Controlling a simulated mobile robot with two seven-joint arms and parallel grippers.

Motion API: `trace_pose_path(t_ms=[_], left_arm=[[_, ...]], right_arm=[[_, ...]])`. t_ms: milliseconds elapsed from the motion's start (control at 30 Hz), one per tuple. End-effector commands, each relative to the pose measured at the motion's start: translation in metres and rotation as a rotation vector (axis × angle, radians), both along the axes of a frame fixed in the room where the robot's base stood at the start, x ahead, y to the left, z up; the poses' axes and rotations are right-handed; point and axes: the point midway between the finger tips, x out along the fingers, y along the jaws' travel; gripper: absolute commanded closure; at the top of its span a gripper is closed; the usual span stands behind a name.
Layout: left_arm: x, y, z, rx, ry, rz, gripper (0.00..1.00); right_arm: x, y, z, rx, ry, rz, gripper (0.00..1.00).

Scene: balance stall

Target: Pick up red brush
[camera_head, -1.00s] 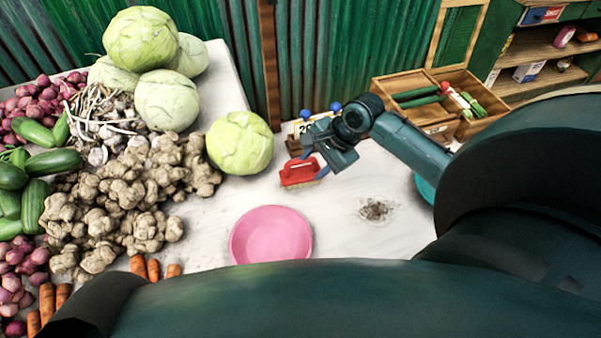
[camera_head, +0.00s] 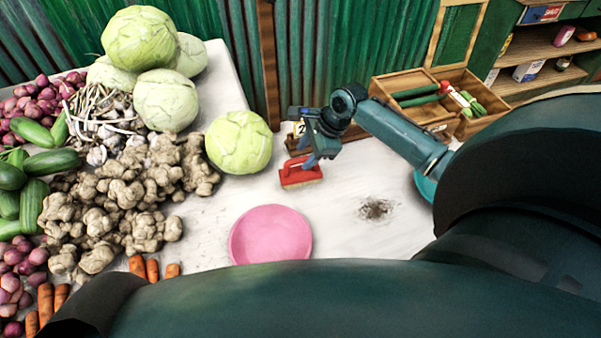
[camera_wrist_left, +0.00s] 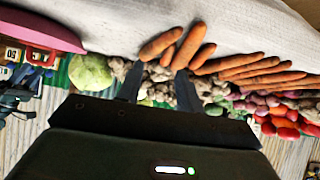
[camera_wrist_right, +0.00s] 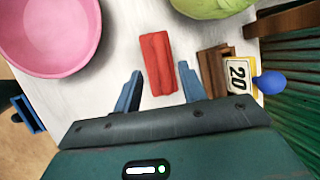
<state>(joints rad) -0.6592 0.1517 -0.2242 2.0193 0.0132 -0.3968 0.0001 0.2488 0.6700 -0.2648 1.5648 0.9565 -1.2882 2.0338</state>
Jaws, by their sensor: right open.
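The red brush (camera_head: 300,173) lies on the white table, right of the lone cabbage and behind the pink plate. My right gripper (camera_head: 308,160) is just above and behind it, pointing down. In the right wrist view the red brush (camera_wrist_right: 157,62) shows between and a little beyond the two open blue fingertips (camera_wrist_right: 160,84), and nothing is held. My left gripper (camera_wrist_left: 157,72) shows only in its own wrist view, with its fingers apart and empty, above the produce near some carrots.
A pink plate (camera_head: 270,236) lies in front of the brush. A cabbage (camera_head: 239,142) sits left of it. A wooden block and a "20" price card (camera_wrist_right: 238,76) stand close beside the right gripper. Dirt (camera_head: 375,209) marks the bare table at right.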

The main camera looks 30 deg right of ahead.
Motion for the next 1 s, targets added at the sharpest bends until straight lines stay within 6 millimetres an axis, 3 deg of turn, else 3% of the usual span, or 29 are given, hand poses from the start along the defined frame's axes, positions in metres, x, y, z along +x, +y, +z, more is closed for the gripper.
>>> trace_pose_path(t_ms=[300,567,1000], left_arm=[[-0.001,-0.002,-0.001,-0.003,-0.002,-0.005,0.64],[-0.003,-0.003,0.0,-0.005,-0.002,-0.006,0.64],[-0.003,-0.002,-0.001,-0.004,0.0,-0.005,0.64]], right_arm=[[0.017,0.014,-0.038,0.0,0.001,0.001,0.59],[0.018,0.015,-0.04,-0.002,-0.001,0.001,0.59],[0.017,0.014,-0.04,-0.001,0.0,0.001,0.93]])
